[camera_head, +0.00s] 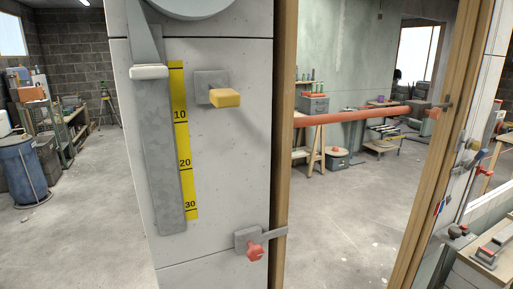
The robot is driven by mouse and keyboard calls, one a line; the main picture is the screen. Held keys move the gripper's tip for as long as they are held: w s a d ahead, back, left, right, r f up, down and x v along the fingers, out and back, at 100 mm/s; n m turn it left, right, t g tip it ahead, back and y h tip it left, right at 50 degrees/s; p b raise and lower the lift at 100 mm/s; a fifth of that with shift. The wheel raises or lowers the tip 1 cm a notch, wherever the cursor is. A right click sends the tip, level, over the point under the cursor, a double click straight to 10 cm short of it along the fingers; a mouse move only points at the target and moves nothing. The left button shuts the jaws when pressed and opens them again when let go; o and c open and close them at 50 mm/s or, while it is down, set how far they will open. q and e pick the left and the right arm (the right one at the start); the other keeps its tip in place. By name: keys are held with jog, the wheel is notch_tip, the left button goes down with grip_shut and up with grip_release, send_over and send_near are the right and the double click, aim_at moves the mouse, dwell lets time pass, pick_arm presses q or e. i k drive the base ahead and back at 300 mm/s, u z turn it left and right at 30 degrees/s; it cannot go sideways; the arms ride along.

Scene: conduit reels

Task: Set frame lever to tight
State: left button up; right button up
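A small lever with a red knob (255,251) sits on a grey plate (241,239) low on the concrete pillar. A grey bar (273,233) runs from it to the wooden frame post (281,150). A yellow handle (226,98) on a grey square plate (203,83) sits higher on the same pillar. I cannot tell from markings which position the red lever is in. Neither of my grippers is in view.
A grey strip with a white block (149,72) hangs beside a yellow scale (184,150) marked 10, 20, 30. An orange bar (355,116) spans the wooden-framed opening. A blue barrel (22,170) stands left. A workbench (490,245) is at lower right. The floor is largely clear.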

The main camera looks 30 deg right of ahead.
aim_at(482, 153)
jog(key=z, duration=0.35)
jog(key=k, duration=0.85)
jog(key=z, duration=1.85)
jog(key=i, duration=1.2)
jog(key=z, duration=1.2)
jog(key=i, duration=1.9)
jog(key=u, duration=1)
jog(key=i, duration=0.75)
jog(key=u, duration=0.65)
